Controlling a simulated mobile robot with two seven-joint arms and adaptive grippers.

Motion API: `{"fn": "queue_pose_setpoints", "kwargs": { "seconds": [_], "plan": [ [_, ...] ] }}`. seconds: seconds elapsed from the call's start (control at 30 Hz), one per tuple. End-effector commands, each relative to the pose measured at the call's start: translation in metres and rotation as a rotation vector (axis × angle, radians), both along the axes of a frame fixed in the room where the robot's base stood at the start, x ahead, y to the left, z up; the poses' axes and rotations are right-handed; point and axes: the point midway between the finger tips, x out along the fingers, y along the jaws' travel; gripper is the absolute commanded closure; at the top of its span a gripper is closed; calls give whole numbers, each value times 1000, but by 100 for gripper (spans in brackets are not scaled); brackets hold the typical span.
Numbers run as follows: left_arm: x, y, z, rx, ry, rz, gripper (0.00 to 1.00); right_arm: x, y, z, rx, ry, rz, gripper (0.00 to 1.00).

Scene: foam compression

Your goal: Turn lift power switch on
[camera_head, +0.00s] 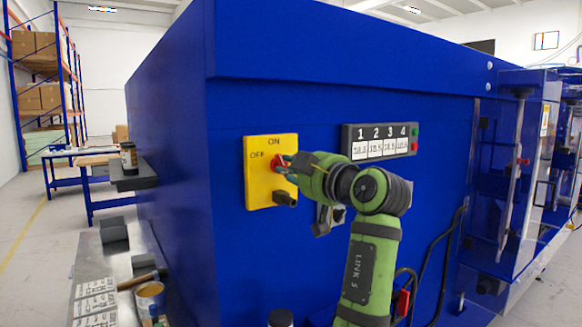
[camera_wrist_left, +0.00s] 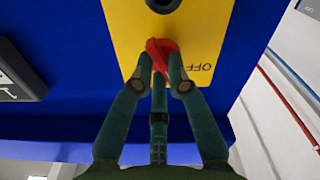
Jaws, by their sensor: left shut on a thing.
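The lift power switch is a red knob (camera_head: 277,161) on a yellow plate (camera_head: 259,190) marked ON at the top and OFF at the left. The plate is on the side of the big blue machine. My left gripper (camera_head: 286,168) is shut on the red knob. In the left wrist view, its fingers (camera_wrist_left: 160,82) close around the red knob (camera_wrist_left: 157,46), and the OFF label on the yellow plate (camera_wrist_left: 205,40) appears upside down. The fingers partly hide the knob, and I cannot tell its exact setting. My right gripper is not in view.
A dark panel numbered 1 to 4 (camera_head: 380,141) with green and red buttons sits right of the plate. A black fitting (camera_head: 285,198) is at the plate's lower edge. A metal bench (camera_head: 132,262) with cans and blocks stands at lower left. Cables hang at right.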

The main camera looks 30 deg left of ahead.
Motion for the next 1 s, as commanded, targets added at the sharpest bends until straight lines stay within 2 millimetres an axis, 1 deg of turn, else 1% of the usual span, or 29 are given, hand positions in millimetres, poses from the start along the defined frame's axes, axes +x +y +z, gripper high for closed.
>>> {"fn": "queue_pose_setpoints", "kwargs": {
  "seconds": [0.2, 0.5, 0.7, 1.0],
  "plan": [
    [0, 0, 2, 74, 171, 0, 100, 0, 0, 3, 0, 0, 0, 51],
    [0, 0, 1, 146, 343, -1, 100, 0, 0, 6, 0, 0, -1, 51],
    [0, 0, 1, 172, 403, 0, 100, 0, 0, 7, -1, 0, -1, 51],
    [0, 0, 1, 185, 428, 0, 100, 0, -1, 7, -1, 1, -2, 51]
  ]
}}
